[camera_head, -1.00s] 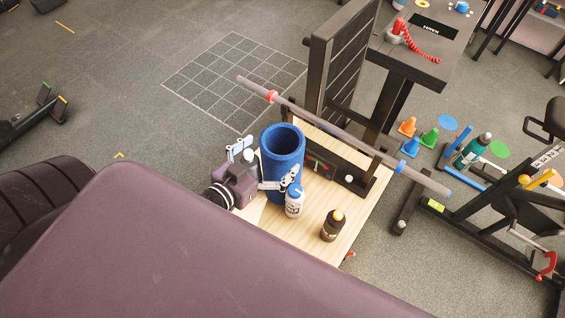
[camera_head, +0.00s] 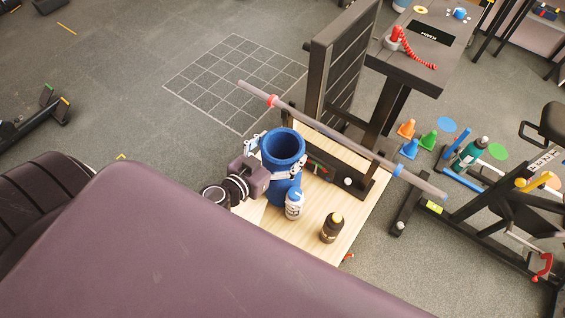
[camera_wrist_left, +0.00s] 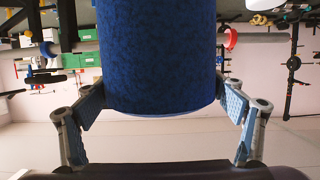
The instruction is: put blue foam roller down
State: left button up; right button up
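The blue foam roller (camera_head: 292,187) is a thick hollow cylinder with its open end up, over the light wooden board (camera_head: 353,220). My left gripper (camera_head: 268,157) has its fingers on either side of the roller's upper part. In the left wrist view the roller (camera_wrist_left: 158,50) fills the space between the two fingers (camera_wrist_left: 160,88), their pads against its sides, so it looks shut on it. One rim of the roller shows there. My right gripper is not in view.
A long bar (camera_head: 335,130) runs close behind the roller, near an upright dark backrest (camera_head: 335,65). A purple padded surface (camera_head: 190,245) fills the foreground. A gridded floor patch (camera_head: 235,80) is clear.

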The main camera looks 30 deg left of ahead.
pick_arm(q)
jog(key=c, duration=1)
jog(key=shift+r, duration=0.1)
jog(key=shift+c, duration=0.5)
